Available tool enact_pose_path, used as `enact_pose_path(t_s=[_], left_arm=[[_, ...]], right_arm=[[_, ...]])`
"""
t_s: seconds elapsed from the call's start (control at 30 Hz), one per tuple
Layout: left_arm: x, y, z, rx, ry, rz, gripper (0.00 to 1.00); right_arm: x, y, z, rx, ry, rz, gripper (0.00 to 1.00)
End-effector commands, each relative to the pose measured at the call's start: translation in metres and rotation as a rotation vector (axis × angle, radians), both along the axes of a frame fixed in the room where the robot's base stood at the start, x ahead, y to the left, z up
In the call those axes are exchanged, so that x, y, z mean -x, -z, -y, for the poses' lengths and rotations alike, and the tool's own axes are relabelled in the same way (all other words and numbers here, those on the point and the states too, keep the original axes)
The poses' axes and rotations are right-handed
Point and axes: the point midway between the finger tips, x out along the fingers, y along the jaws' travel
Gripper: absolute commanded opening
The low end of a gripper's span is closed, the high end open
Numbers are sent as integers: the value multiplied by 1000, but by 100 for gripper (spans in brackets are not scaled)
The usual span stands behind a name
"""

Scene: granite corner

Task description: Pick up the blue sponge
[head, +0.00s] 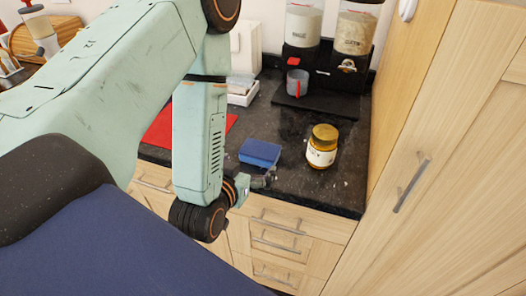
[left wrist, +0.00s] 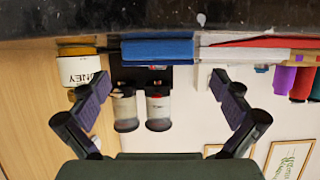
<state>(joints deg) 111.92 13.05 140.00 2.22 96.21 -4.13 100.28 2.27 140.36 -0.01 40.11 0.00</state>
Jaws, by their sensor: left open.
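The blue sponge (head: 260,153) lies flat on the dark counter, left of a honey jar. My left gripper (head: 265,180) is at the counter's front edge, just in front of the sponge and apart from it. In the left wrist view, which is upside down, the sponge (left wrist: 157,49) shows beyond and between the spread fingers of my left gripper (left wrist: 162,78). The gripper is open and empty. My right gripper is in neither view.
The honey jar (head: 322,147) with a yellow lid stands right of the sponge. A red mat (head: 160,128) lies to the left, partly behind my arm. Dispensers (head: 303,24) and a grey cup (head: 297,83) stand behind. A tall wooden cabinet (head: 440,140) bounds the right side.

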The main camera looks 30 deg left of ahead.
Motion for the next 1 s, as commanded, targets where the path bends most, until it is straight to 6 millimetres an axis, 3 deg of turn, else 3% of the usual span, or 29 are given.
enact_pose_path(t_s=[0.33, 0.63, 0.97, 1.0], left_arm=[[-28, 11, -10, -1, 1, 2, 100], [-66, 24, -16, 1, 0, 1, 100], [-73, 27, -15, 2, -2, -1, 100], [-73, 27, -15, 2, -2, -1, 97]], right_arm=[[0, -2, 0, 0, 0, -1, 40], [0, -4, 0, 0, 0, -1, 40], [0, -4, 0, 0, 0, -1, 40], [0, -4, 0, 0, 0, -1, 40]])
